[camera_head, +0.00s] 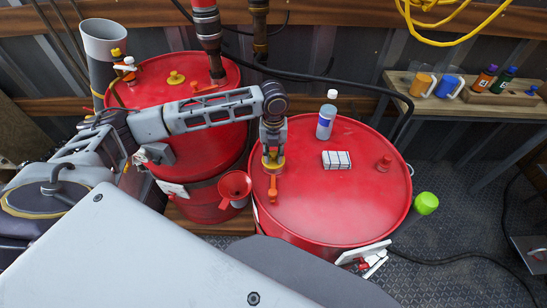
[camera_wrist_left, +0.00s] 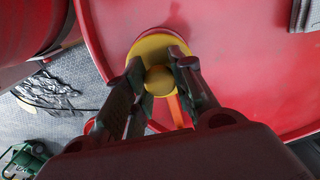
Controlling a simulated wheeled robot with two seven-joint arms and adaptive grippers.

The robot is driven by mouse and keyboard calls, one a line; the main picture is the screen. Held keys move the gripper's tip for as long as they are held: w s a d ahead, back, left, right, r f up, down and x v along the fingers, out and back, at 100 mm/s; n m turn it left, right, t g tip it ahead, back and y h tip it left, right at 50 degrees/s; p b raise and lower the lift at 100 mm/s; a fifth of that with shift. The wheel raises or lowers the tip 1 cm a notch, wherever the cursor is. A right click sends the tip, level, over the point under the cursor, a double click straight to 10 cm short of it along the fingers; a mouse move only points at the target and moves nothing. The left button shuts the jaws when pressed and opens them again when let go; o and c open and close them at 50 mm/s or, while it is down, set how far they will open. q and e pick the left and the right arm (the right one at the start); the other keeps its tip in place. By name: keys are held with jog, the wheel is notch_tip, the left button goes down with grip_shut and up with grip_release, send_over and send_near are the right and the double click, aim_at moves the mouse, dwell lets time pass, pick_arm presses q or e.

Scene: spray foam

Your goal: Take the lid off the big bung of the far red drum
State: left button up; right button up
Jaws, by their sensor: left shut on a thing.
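Two red drums stand side by side, the left drum (camera_head: 150,72) farther back and the right drum (camera_head: 315,215) nearer. My left gripper (camera_head: 272,158) reaches down to the left part of the right drum's top. It is shut on the knob of a round yellow lid (camera_head: 279,164), which also shows in the left wrist view (camera_wrist_left: 147,46). The lid appears to sit on the drum top. An orange-red handle (camera_head: 272,188) lies just in front of it. The left drum carries another yellow lid (camera_head: 176,77). My right gripper is out of view.
A bottle (camera_head: 326,122) and a grey-white block (camera_head: 336,160) stand on the right drum, with a red bung (camera_head: 384,163) at its right. A hose pump (camera_head: 208,35) stands in the left drum. A red funnel (camera_head: 235,185) sits between the drums. A bench (camera_head: 440,108) holds cups and small bottles.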

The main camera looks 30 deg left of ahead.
aim_at(274, 153)
pick_arm(q)
jog(key=shift+r, duration=0.55)
notch_tip(274, 153, up, 8)
jog(key=shift+f, duration=0.2)
jog(key=shift+r, duration=0.65)
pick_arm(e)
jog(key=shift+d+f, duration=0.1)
